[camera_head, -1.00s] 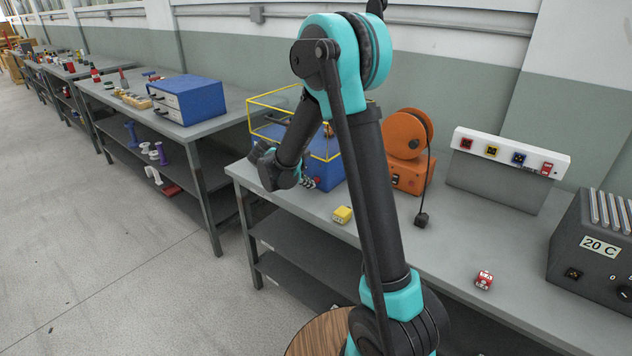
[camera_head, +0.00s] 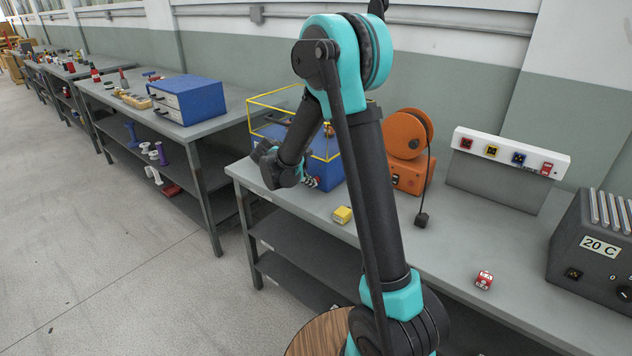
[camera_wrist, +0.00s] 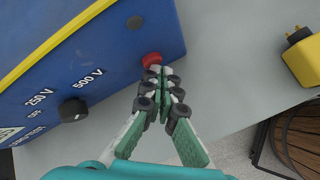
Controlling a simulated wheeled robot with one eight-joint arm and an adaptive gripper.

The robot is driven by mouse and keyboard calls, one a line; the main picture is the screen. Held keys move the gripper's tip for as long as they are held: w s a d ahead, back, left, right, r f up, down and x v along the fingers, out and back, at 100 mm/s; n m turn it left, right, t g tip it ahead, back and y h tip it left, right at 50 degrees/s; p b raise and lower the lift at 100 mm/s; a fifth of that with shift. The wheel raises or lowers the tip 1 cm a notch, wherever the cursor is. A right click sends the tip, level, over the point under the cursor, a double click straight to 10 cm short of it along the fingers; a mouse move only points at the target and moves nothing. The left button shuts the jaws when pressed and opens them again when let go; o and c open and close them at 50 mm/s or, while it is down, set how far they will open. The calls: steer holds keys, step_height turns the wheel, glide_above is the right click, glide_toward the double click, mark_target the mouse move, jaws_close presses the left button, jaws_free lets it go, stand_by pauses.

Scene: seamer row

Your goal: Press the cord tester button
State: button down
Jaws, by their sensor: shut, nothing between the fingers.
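The cord tester is a blue box (camera_head: 328,172) under a yellow frame on the bench, partly hidden behind my arm in the head view. In the wrist view its blue face (camera_wrist: 105,60) shows a black knob (camera_wrist: 73,109) with 250 V and 500 V marks, and a red button (camera_wrist: 152,59) near the edge. My gripper (camera_wrist: 160,73) is shut and empty, with its fingertips right at the red button, overlapping its lower edge. I cannot tell whether they touch it or whether the button is pushed in.
A yellow plug (camera_head: 342,215) lies near the tester; it also shows in the wrist view (camera_wrist: 303,58).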

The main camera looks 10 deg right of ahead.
steer(key=shift+w+d, duration=0.15)
stand_by(0.6)
steer(key=shift+s+a, duration=0.55)
steer(key=shift+a, duration=0.1)
steer(key=shift+s+a, duration=0.1)
steer(key=shift+s+a, duration=1.65)
steer(key=shift+a, duration=0.05)
